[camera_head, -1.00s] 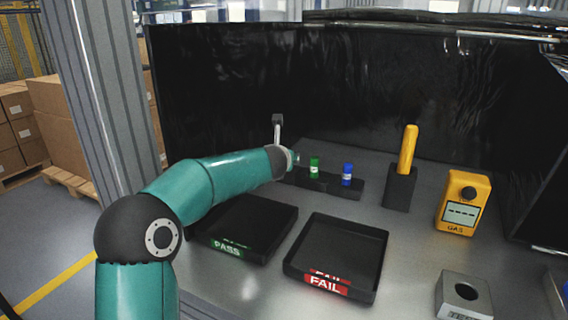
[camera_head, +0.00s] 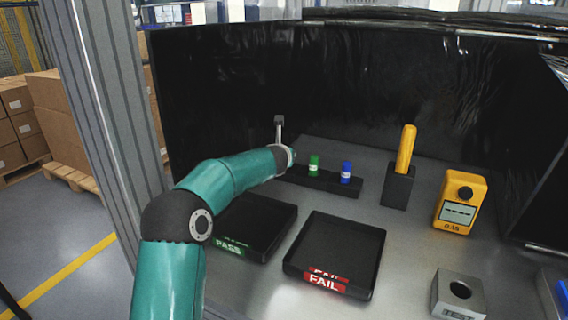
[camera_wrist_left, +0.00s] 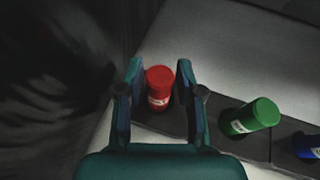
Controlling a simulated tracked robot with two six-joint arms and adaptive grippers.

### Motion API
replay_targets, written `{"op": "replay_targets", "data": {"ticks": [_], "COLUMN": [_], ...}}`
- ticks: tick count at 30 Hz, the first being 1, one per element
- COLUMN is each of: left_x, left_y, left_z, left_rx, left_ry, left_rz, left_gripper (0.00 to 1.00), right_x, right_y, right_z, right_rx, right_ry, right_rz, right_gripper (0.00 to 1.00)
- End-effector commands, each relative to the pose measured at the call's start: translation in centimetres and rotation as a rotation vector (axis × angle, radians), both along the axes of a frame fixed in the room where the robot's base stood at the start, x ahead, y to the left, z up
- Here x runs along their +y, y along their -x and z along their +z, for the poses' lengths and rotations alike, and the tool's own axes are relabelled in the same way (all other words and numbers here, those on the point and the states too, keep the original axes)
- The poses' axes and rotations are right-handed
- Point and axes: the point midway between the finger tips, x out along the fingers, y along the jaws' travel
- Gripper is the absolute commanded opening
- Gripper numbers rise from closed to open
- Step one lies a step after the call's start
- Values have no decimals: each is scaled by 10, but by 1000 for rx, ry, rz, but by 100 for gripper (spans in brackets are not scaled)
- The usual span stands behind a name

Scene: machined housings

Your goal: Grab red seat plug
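The red seat plug (camera_wrist_left: 160,84) stands in the dark rack in the left wrist view, with a white label on its side. My left gripper (camera_wrist_left: 161,72) is open, one finger on each side of the red plug, with gaps showing between fingers and plug. The green plug (camera_wrist_left: 252,117) and the blue plug (camera_wrist_left: 310,147) stand to its right. In the head view the green plug (camera_head: 314,166) and blue plug (camera_head: 346,172) show on the rack (camera_head: 325,183); my left arm hides the red plug and the gripper fingers. My right gripper is not in view.
The PASS tray (camera_head: 285,232) and FAIL tray (camera_head: 378,262) lie in front, both empty where visible. A yellow-handled tool in a black holder (camera_head: 397,188), a yellow gas meter (camera_head: 457,208) and a grey block with a hole (camera_head: 445,292) stand to the right.

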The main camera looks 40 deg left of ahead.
Motion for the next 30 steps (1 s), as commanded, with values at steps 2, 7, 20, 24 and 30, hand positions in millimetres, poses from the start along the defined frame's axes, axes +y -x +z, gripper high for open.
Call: {"op": "replay_targets", "data": {"ticks": [2,7,20,24,30], "left_x": [0,0,0,-1,-1], "left_y": [0,0,0,0,-1], "left_z": [0,0,9,23,63], "left_rx": [0,0,-2,-2,-4], "left_ry": [0,0,-1,-1,0], "left_rz": [0,0,0,0,1], "left_gripper": [18,0,0,0,0], "right_x": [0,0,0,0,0], "right_y": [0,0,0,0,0], "right_z": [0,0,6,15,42], "right_rx": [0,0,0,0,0], "right_ry": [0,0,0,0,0], "right_rz": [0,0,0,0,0], "right_gripper": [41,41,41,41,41]}}
